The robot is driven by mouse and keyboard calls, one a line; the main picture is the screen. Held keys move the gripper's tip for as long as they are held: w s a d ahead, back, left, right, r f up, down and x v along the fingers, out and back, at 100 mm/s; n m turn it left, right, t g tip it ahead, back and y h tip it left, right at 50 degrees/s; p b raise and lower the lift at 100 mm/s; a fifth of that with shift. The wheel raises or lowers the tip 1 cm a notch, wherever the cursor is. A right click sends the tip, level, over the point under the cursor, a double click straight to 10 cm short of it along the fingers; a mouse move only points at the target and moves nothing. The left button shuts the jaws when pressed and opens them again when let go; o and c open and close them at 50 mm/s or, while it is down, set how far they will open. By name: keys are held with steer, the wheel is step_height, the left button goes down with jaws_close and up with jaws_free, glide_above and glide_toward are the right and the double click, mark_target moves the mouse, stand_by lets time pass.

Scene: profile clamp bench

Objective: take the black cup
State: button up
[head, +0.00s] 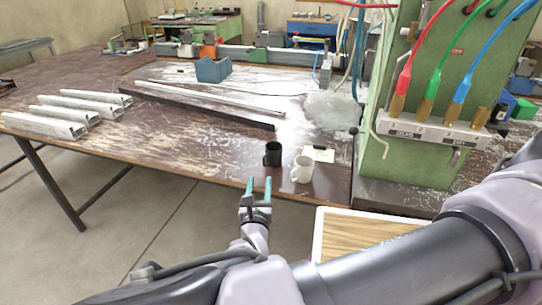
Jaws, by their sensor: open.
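The black cup (273,154) stands upright near the front edge of the brown worktable (215,165). A white cup (301,170) stands close beside it, to the right and a little nearer. My gripper (259,187) is in front of the table edge, just below the black cup in the picture. Its two teal fingers are apart and nothing shows between them. I cannot tell its exact height relative to the table top.
A small white card (320,154) lies behind the white cup. A dark bar (200,106) and several metal profiles (60,117) lie on the table. A green machine (420,100) with coloured hoses stands at the right. A blue bin (212,69) stands farther back. Bare table lies left of the cups.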

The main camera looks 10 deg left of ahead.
mark_target(271, 157)
steer(key=w, duration=0.3)
steer(key=w+a, duration=0.1)
steer(key=w, duration=0.5)
steer(key=shift+w+a, duration=0.15)
steer(key=shift+w, duration=0.25)
jaws_close()
stand_by(0.9)
